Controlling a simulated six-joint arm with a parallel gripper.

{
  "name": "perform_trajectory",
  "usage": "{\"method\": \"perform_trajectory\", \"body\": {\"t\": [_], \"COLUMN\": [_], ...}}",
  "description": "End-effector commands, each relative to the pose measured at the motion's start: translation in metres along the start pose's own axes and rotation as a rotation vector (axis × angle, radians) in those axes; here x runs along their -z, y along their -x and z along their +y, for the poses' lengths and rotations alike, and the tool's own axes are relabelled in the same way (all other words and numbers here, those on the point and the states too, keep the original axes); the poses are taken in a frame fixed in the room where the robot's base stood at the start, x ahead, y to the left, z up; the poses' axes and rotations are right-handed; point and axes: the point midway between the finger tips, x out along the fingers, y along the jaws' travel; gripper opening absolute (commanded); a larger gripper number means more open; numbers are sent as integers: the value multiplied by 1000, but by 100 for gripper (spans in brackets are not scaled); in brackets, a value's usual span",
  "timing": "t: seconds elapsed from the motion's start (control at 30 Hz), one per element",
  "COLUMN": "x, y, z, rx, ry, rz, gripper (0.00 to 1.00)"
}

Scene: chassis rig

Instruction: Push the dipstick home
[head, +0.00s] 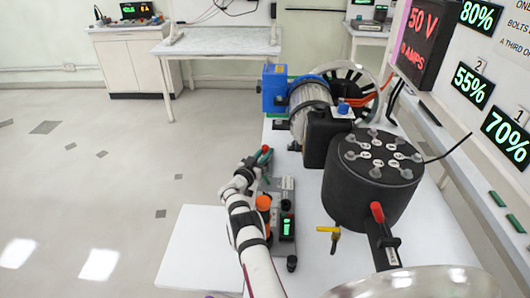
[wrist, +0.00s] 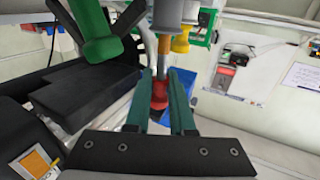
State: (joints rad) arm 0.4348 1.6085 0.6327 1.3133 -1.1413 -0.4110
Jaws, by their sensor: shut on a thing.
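My gripper (head: 262,160) is at the upper end of the grey device on the bench, with a small red part (head: 265,149) at its tips. In the wrist view my green fingers (wrist: 159,80) are shut on a red knob (wrist: 159,95). A grey rod (wrist: 163,50) runs from the knob toward an orange-brown sleeve. I take this to be the dipstick, but no label shows. How far the rod sits in is hidden. A yellow T-handle (head: 328,230) stands apart on the bench, right of my arm.
A black drum with several bolts (head: 372,180) and a red-tipped lever (head: 377,212) stand to the right. A blue-ended motor (head: 275,88) is behind. An orange cylinder (head: 263,202) and a green display (head: 287,225) are close beside my arm. The bench's left front (head: 190,250) is clear.

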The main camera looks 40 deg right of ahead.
Motion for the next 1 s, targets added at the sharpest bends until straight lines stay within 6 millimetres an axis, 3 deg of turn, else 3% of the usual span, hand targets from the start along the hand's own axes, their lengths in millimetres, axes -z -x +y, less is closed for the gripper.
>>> {"method": "perform_trajectory", "body": {"t": [1.0], "x": [-16], "y": [0], "z": [0], "rx": [0], "ry": [-1], "rz": [-1], "gripper": [0]}}
